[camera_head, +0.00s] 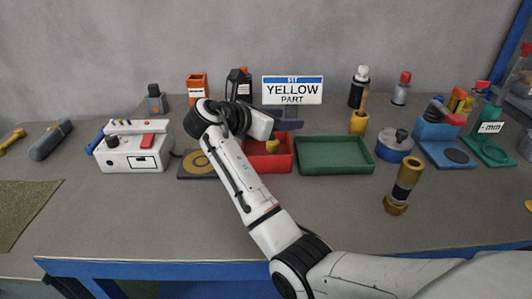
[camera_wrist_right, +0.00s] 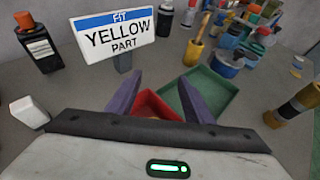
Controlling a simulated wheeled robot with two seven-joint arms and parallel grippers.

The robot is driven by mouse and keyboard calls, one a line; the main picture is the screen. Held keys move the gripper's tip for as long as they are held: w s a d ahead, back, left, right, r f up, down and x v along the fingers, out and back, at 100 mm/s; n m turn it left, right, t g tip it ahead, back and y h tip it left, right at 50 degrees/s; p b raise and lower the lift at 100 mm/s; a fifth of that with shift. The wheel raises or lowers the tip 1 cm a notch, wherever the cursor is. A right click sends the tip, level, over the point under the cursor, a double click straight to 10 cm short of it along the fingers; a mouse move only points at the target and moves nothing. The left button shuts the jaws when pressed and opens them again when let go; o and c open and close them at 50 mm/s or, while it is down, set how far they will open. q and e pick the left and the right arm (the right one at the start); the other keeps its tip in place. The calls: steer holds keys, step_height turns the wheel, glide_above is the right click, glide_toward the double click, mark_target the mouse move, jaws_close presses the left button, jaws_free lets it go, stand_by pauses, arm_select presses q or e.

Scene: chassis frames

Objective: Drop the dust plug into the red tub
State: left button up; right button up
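The red tub (camera_head: 270,167) stands mid-table, left of a green tray. It also shows in the right wrist view (camera_wrist_right: 152,103), between and below the fingers. A small yellow-orange piece (camera_head: 272,146) appears inside the tub; I cannot tell whether it is the dust plug. My right gripper (camera_head: 288,122) is above the tub's back edge, with its arm covering the tub's left side. In the right wrist view its two purple fingers (camera_wrist_right: 159,80) are spread apart with nothing held between them. My left gripper is not in view.
The green tray (camera_head: 335,155) adjoins the tub's right side. A "FIT YELLOW PART" sign (camera_head: 292,90) stands behind. A white box (camera_head: 135,153) is left; a blue round container (camera_head: 394,146) and brass-black cylinder (camera_head: 404,185) are right. The front table is mostly clear.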

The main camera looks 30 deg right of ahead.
steer(key=v, duration=1)
steer(key=shift+a, duration=0.2)
steer(key=shift+r, duration=0.1)
